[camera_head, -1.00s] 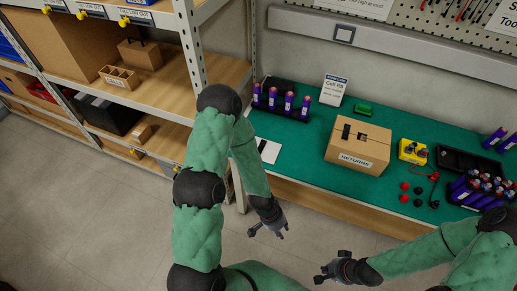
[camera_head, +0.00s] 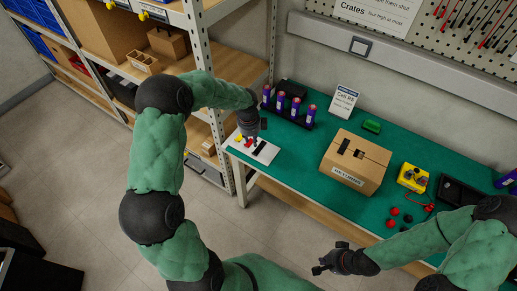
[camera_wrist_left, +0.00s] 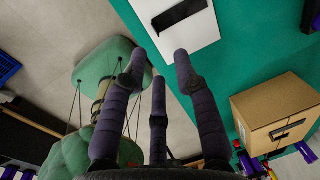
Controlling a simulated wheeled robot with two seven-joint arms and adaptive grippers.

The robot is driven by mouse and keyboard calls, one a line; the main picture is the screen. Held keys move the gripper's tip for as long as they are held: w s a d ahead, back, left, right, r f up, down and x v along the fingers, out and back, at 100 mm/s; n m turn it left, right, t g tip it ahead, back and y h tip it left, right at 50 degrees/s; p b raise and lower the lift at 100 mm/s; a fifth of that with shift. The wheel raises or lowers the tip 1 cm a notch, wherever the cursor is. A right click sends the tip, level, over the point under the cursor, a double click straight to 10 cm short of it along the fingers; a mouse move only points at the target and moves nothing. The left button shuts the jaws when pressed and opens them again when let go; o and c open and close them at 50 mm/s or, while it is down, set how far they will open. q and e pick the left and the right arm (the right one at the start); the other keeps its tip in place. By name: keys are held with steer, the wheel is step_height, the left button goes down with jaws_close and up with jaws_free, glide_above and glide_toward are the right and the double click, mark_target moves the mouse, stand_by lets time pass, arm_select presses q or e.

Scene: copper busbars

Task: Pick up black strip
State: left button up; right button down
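The black strip (camera_head: 260,148) lies on a white card (camera_head: 263,158) at the left end of the green table, and it also shows at the top of the left wrist view (camera_wrist_left: 180,13). My left gripper (camera_head: 247,137) is over the card, just left of the strip, and partly hides the card. In the left wrist view its fingers (camera_wrist_left: 158,70) are spread with nothing between them. My right gripper (camera_head: 328,260) is open and empty in front of the table.
A rack with several purple cells (camera_head: 289,108) stands behind the card. A cardboard box (camera_head: 356,162) stands to the right, with a yellow device (camera_head: 412,177) beyond it. A metal shelf post (camera_head: 232,165) is close on the left. Green table between card and box is clear.

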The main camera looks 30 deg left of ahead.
arm_select(q)
steer(key=b, duration=0.1)
glide_above(255, 154)
steer(key=f, duration=0.5)
steer(key=shift+a+f, duration=0.1)
steer(key=shift+a, duration=0.2)
step_height(255, 154, down, 4)
steer(key=shift+s+d+f+b, duration=0.1)
steer(key=shift+d+b, duration=0.05)
steer(key=shift+b, duration=0.8)
steer(key=shift+f, duration=0.45)
steer(key=shift+r, duration=0.1)
jaws_close()
